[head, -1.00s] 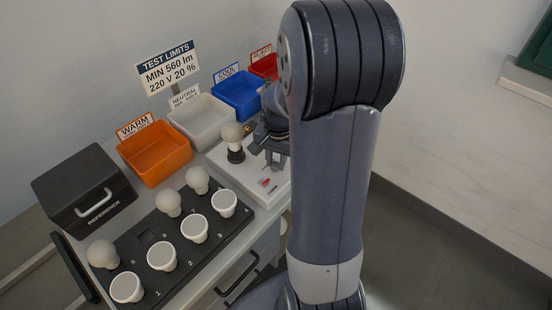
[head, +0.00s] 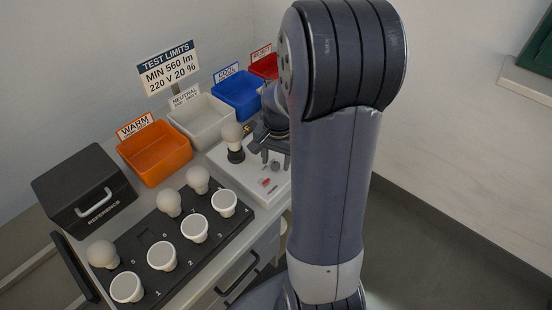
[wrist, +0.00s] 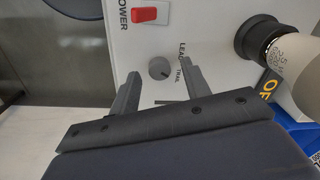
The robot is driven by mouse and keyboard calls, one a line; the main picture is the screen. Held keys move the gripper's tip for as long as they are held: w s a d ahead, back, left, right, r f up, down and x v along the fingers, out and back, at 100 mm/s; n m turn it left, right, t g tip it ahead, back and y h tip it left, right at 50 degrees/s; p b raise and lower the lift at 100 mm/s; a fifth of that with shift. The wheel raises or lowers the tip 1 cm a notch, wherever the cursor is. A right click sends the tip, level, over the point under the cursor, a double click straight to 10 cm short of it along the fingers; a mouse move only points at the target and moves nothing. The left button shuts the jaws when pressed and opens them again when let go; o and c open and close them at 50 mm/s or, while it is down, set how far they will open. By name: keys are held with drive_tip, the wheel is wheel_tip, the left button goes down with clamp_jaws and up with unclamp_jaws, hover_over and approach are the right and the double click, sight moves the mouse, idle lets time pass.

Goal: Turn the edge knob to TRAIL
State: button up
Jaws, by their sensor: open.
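The edge knob (wrist: 159,68) is a small round grey dial on the white tester panel (wrist: 215,62). The words LEAD and TRAIL (wrist: 183,75) are printed to its right in the wrist view. A faint line shows on the knob, too small to read its setting firmly. In the head view the knob (head: 276,166) sits just below my gripper (head: 275,152). My gripper (wrist: 164,74) is open and empty, one finger on each side of the knob in the wrist view, with the fingertips apart from it.
A red POWER switch (wrist: 150,14) lies beside the knob. A bulb (head: 232,133) stands upright in the tester's dark socket (head: 236,155). Orange (head: 155,170), white, blue and red bins line the back. A black tray (head: 205,250) of bulbs and a black case (head: 80,190) stand left.

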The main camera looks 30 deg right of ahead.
sight(277, 165)
wheel_tip(277, 165, up, 11)
drive_tip(key=shift+s+f, duration=0.15)
drive_tip(key=shift+f, duration=0.05)
drive_tip(key=shift+d+f, duration=0.1)
drive_tip(key=shift+f, duration=0.05)
wheel_tip(277, 165, down, 11)
drive_tip(key=shift+r, duration=0.15)
drive_tip(key=shift+n, duration=0.3)
idle(0.4)
drive_tip(key=shift+r, duration=0.1)
